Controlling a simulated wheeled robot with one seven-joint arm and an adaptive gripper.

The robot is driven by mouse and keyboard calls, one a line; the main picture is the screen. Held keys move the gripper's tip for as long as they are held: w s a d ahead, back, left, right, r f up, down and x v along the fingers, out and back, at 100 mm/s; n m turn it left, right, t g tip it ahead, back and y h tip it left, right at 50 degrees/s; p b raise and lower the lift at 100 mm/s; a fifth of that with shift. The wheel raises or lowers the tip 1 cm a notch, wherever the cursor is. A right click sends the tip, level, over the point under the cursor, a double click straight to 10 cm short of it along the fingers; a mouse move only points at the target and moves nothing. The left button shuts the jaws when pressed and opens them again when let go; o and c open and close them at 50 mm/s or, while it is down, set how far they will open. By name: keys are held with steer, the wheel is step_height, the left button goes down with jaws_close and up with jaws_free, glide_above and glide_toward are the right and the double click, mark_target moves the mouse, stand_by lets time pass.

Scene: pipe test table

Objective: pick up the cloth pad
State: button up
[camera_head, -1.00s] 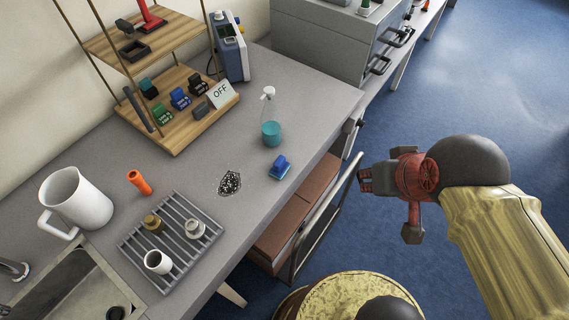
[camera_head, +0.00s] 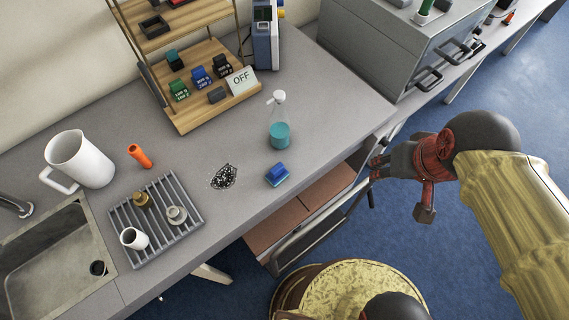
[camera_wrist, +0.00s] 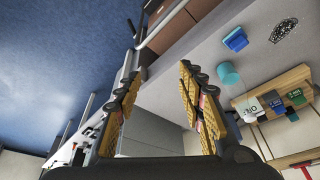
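The only pad-like thing I see is a small blue pad with a darker blue raised block on top (camera_head: 277,176). It lies on the grey worktop near its front edge and also shows in the wrist view (camera_wrist: 236,40). I take it for the cloth pad. My gripper (camera_head: 377,168) is off the front edge of the worktop, to the right of the pad and apart from it. In the wrist view my gripper (camera_wrist: 159,76) has its fingers spread with nothing between them. The pad is to the right of the fingers there.
A black-and-white speckled patch (camera_head: 223,177) lies left of the pad. A spray bottle with teal liquid (camera_head: 279,134) stands behind the pad. A grey rack (camera_head: 187,229) with small vessels, an orange object (camera_head: 139,156), a white jug (camera_head: 82,160) and a wooden shelf (camera_head: 205,112) stand around.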

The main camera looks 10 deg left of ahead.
steer(key=w+a+f+g+p, duration=0.2)
steer(key=w+a, duration=0.1)
steer(key=a, duration=0.2)
steer(key=m+g+p, duration=0.2)
steer(key=m+p, duration=0.5)
steer(key=m, duration=0.1)
glide_above(277, 168)
steer(key=shift+h, duration=0.3)
steer(key=f, duration=1.6)
steer(key=shift+s+d+f, duration=0.3)
steer(key=shift+s, duration=0.1)
steer(key=shift+a+f, duration=0.1)
steer(key=shift+f, duration=0.15)
steer(key=f, duration=0.5)
steer(key=w+f, duration=0.1)
steer(key=f, duration=0.1)
steer(key=shift+a+f+b, duration=0.2)
steer(key=shift+a+b, duration=0.05)
steer(key=shift+b, duration=0.05)
steer(key=c, duration=0.3)
jaws_close()
